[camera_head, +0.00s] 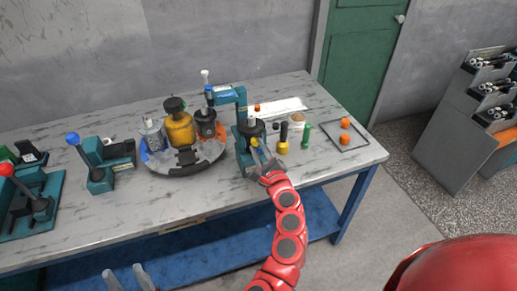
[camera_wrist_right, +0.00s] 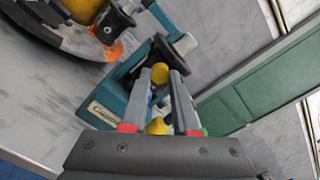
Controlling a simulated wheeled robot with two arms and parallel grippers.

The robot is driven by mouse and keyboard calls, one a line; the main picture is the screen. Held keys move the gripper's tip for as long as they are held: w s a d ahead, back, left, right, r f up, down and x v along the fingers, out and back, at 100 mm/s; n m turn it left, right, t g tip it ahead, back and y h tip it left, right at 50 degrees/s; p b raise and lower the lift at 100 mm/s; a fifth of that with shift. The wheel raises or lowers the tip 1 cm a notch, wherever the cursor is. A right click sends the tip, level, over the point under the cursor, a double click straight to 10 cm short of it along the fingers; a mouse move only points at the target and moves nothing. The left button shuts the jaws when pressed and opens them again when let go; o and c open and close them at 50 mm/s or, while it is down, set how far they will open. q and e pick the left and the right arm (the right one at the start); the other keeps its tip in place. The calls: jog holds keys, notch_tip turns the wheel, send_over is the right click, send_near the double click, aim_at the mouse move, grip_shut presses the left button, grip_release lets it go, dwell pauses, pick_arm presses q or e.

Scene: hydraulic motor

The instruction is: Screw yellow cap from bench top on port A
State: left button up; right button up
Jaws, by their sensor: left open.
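A yellow cap (camera_wrist_right: 160,72) sits between the fingertips of my right gripper (camera_wrist_right: 164,78), and the fingers look closed on it. In the head view the cap (camera_head: 255,142) is a small yellow spot against the dark motor (camera_head: 252,127) in the teal stand (camera_head: 242,150). My right gripper (camera_head: 262,160) is right in front of this stand. I cannot tell whether the cap touches the port; port A is hidden or too small to make out. A second yellow piece (camera_wrist_right: 157,126) shows lower between the fingers. My left gripper (camera_head: 127,277) is open and empty, low in front of the bench.
A yellow-and-black piece (camera_head: 282,141) and a green piece (camera_head: 306,136) stand right of the stand. A tray (camera_head: 362,142) with orange pieces lies at the bench's right end. A round carousel (camera_head: 205,157) with motor parts stands left. The front bench strip is mostly clear.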

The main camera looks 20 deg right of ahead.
grip_shut()
jog(key=m+p, duration=0.1)
jog(key=m, duration=0.2)
jog(key=shift+d+r+m+p, duration=0.1)
jog(key=shift+r+m+p, duration=0.1)
jog(key=shift+m+p, duration=0.75)
jog(key=shift+m, duration=0.05)
jog(key=shift+f+m, duration=0.15)
jog(key=shift+m, duration=0.25)
